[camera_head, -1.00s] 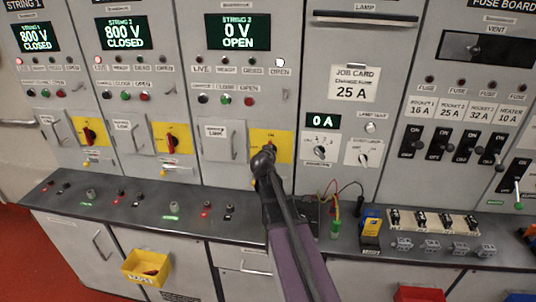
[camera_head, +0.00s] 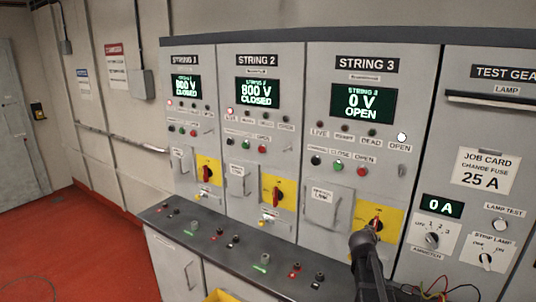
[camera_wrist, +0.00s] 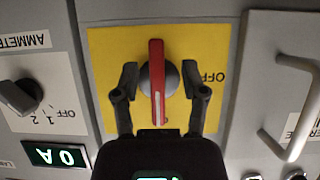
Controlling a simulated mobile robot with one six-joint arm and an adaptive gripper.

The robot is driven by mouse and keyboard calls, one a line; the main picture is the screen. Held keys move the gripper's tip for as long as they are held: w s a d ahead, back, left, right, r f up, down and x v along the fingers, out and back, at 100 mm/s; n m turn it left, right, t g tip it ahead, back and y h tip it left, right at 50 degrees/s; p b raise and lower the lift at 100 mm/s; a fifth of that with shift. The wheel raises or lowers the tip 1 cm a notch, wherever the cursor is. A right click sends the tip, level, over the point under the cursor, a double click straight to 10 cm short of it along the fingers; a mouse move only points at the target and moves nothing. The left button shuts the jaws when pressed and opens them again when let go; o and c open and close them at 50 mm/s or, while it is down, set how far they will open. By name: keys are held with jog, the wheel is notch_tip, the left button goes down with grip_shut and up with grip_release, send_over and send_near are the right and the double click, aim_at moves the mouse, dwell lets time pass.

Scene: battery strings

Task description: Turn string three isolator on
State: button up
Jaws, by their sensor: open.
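The string three isolator has a red handle (camera_wrist: 157,82) on a yellow plate (camera_head: 393,220). In the wrist view the handle stands upright in the picture, and an inverted OFF label shows at the plate's right. My gripper (camera_wrist: 159,80) is open, with one finger on each side of the handle and visible gaps between. In the head view my gripper (camera_head: 362,240) is at the plate's lower left and hides part of it. The string 3 display (camera_head: 362,104) reads 0 V OPEN. A white lamp (camera_head: 402,137) at OPEN is lit.
String 1 and 2 isolators (camera_head: 206,172) (camera_head: 277,190) are to the left; their displays read 800 V CLOSED. A door handle (camera_wrist: 300,105) is beside the plate. The ammeter knob (camera_wrist: 20,96) is on its other side. A dark ledge (camera_head: 235,250) runs below.

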jog(key=s+a+f+n+g+y, duration=0.3)
jog(key=s+a+f+g, duration=0.2)
jog(key=s+a, duration=0.6)
jog(key=s+a+f+n+g+y, duration=0.3)
jog(key=s+a+f+g+y, duration=0.1)
jog(key=s+a, duration=0.6)
jog(key=s+f+g, duration=0.1)
jog(key=s, duration=0.2)
jog(key=shift+s+a+n, duration=0.25)
jog(key=shift+a+n, duration=0.15)
dwell(0.6)
